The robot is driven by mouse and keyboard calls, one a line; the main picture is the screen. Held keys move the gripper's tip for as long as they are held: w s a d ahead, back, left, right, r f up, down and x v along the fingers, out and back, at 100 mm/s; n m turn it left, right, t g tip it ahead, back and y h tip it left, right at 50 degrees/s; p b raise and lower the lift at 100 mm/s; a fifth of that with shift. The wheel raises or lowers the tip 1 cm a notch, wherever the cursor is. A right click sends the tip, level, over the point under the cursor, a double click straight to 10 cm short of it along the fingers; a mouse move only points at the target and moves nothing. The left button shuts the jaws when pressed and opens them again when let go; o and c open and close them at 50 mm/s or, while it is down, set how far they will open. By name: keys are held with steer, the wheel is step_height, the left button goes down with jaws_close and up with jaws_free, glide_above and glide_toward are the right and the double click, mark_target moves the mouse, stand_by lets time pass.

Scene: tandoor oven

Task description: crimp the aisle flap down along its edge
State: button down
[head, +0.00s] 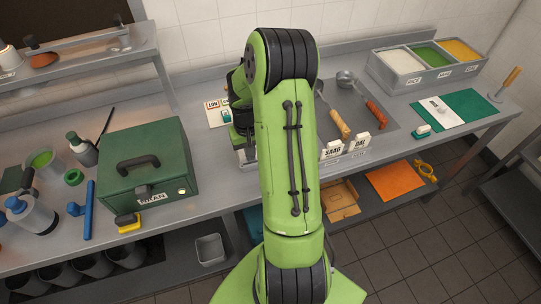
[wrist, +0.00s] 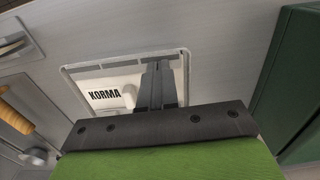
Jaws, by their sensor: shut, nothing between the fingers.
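In the wrist view a shallow tray (wrist: 122,60) with a grey rim holds a pale white surface. A white piece marked KORMA (wrist: 104,97) lies at its left part. My gripper (wrist: 158,66) is shut and empty, with its fingers over the right part of the tray. I cannot tell whether the fingertips touch it. No flap can be made out clearly; my fingers and the gripper's dark body cover the tray's near side. In the head view my arm hides the gripper and most of this spot.
A green box (head: 147,167) stands left on the steel counter, and its side shows right in the wrist view (wrist: 295,85). Right of my arm are wooden-handled tools (head: 340,124), SAAG and DAL tags (head: 332,150), and a bin of fillings (head: 402,70). A green mat (head: 470,103) lies far right.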

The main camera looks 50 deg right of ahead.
steer(key=shift+r+p, duration=0.95)
steer(key=shift+r, duration=0.55)
step_height(320, 180, up, 4)
steer(key=p, duration=0.3)
